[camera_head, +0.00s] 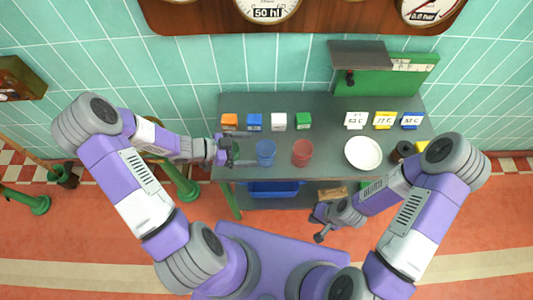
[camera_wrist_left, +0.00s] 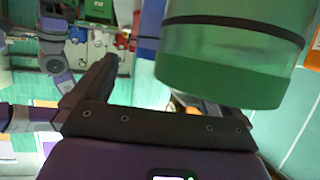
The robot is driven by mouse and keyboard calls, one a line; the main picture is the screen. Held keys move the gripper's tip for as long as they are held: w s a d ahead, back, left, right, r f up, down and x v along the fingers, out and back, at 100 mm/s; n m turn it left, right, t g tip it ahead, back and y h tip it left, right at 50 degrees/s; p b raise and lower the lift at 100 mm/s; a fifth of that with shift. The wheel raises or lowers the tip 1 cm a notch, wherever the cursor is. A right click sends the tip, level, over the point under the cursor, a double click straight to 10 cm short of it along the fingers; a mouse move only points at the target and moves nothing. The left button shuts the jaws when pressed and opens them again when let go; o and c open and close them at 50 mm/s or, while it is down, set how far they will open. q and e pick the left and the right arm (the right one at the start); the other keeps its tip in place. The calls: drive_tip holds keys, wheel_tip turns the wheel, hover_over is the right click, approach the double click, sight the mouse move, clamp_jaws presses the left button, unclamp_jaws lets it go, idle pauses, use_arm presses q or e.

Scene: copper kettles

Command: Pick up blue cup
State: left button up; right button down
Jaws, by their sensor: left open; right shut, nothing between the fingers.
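The blue cup (camera_head: 265,152) stands on the dark grey table (camera_head: 330,160), left of the red cup (camera_head: 302,153). My left gripper (camera_head: 243,148) is open at the table's left end, left of the blue cup and apart from it. A green cup (camera_head: 234,150) is at the left gripper's jaws, partly hidden by them. This green cup (camera_wrist_left: 225,55) looms large and close in the left wrist view, hiding part of the gripper. My right gripper (camera_head: 319,227) is shut and empty, low in front of the table.
Orange (camera_head: 229,121), blue (camera_head: 254,122), white (camera_head: 278,121) and green (camera_head: 303,121) boxes line the back of the table. A white plate (camera_head: 363,153) lies to the right. A green stand (camera_head: 385,80) rises behind. Table space between the cups and boxes is clear.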

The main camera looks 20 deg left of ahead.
sight(259, 149)
use_arm(q)
drive_tip(key=b+x, duration=0.1)
drive_tip(key=x, duration=0.3)
drive_tip(key=shift+w+d, duration=0.15)
drive_tip(key=shift+d, duration=0.2)
drive_tip(key=shift+r, duration=0.1)
drive_tip(key=c, duration=1.4)
